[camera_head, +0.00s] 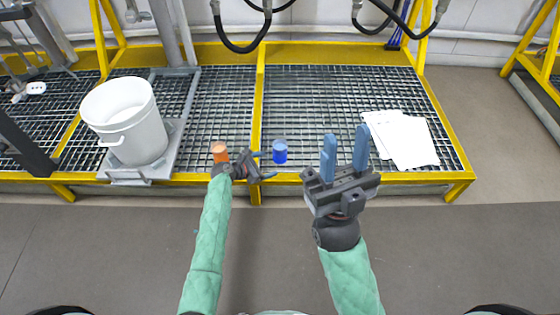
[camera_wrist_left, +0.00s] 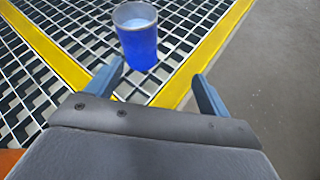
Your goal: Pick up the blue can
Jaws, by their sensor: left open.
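The blue can (camera_head: 280,152) stands upright on the metal grating near its front yellow edge. In the left wrist view the blue can (camera_wrist_left: 138,38) is just beyond the fingertips, nearer the left finger, with its pale top showing. My left gripper (camera_head: 264,165) is open and empty, just left of the can in the head view; its fingers also show in the left wrist view (camera_wrist_left: 160,82). My right gripper (camera_head: 345,143) is to the right of the can, raised, with its blue fingers apart and nothing between them.
An orange can (camera_head: 220,152) stands on the grating beside my left wrist. A white bucket (camera_head: 126,122) stands on a grey platform at left. White paper sheets (camera_head: 410,140) lie on the grating at right. A yellow frame (camera_head: 420,178) edges the grating, and black hoses hang behind.

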